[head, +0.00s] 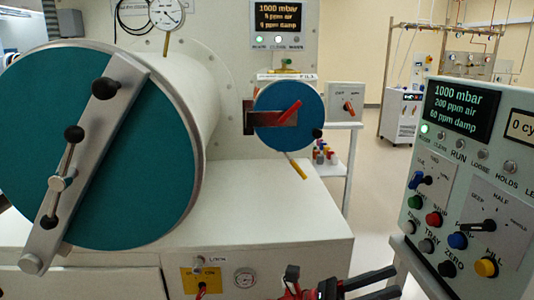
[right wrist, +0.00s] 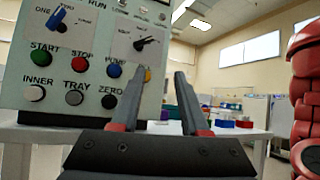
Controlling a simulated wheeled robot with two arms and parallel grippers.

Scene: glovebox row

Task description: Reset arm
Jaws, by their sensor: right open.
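My right gripper (head: 396,282) is low in the head view, its dark fingers pointing right toward the control panel (head: 411,228). In the right wrist view the gripper (right wrist: 160,74) is open, with two separate fingers and nothing between them. The panel (right wrist: 20,75) stands beyond the fingers there, with its knobs and coloured buttons. A yellow button (right wrist: 147,74) shows just beside the left fingertip. I cannot tell whether the finger touches the panel. My left gripper is not in view.
A large teal round door (head: 130,190) with a clamp bar (head: 98,150) fills the left. A smaller blue door (head: 270,135) is in the middle, with a lit display (head: 279,18) above. Open floor (head: 375,190) lies between the machine and the panel.

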